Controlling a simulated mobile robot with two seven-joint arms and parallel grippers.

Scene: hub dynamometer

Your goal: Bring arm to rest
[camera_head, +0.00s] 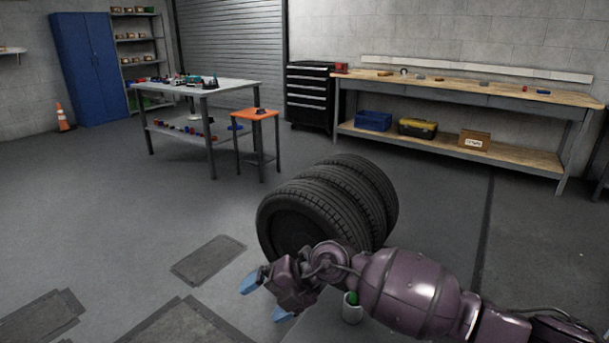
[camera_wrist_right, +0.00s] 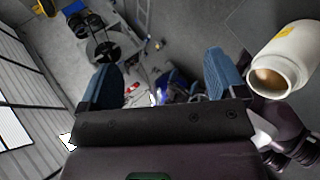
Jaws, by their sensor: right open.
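My right arm (camera_head: 415,292) comes in from the lower right of the head view and reaches left, in front of a row of black tires. My right gripper (camera_head: 268,297) is at its end, over the floor, with its two blue fingertips well apart and nothing between them. The right wrist view also shows the blue fingers (camera_wrist_right: 160,78) spread and empty. My left gripper is not in either view.
Black tires (camera_head: 310,210) stand just behind my right arm. A white container (camera_head: 352,308) is close by the arm; a white bottle (camera_wrist_right: 283,62) shows in the wrist view. An orange stool (camera_head: 255,115), grey table (camera_head: 205,88) and wooden workbench (camera_head: 480,92) stand farther back. Floor at left is mostly clear.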

